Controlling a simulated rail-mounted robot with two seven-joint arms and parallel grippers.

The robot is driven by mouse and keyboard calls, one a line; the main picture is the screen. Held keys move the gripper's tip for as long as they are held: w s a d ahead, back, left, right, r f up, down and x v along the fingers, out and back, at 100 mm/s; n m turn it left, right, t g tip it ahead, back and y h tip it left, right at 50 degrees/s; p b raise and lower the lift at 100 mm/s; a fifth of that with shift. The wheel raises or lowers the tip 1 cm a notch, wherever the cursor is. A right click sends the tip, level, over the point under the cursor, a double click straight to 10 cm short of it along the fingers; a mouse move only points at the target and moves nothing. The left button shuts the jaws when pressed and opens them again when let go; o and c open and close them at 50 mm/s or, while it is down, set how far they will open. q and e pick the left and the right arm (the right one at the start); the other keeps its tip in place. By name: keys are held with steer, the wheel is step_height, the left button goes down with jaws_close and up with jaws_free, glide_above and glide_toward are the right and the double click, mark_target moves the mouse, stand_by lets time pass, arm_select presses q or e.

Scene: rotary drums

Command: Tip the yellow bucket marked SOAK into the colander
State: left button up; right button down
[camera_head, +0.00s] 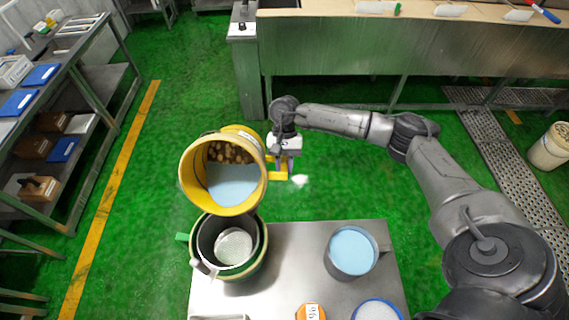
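The yellow bucket (187,178) is in the air left of the picture's middle. It is tipped, its mouth facing me, with brown lumps and pale blue liquid inside. No SOAK lettering is readable. My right gripper (284,165), coming in from the right, appears shut on the yellow handle at the bucket's right side. Just below the bucket, a grey colander with a pale perforated bottom (235,246) sits in a green bucket (260,262) at the table's left edge. The bucket's lower rim overlaps the colander's far edge in this view. My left gripper is not in view.
The steel table (297,250) also holds a metal pot of pale blue liquid (352,250), an orange labelled item (310,312) and a white-filled container (377,311). Shelving (82,75) stands left, a long metal counter (330,52) behind. Green floor between is clear.

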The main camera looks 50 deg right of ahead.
steer(key=shift+a+r+t+h+p, duration=0.15)
steer(key=shift+r+t+h+p, duration=0.2)
steer(key=shift+p, duration=0.25)
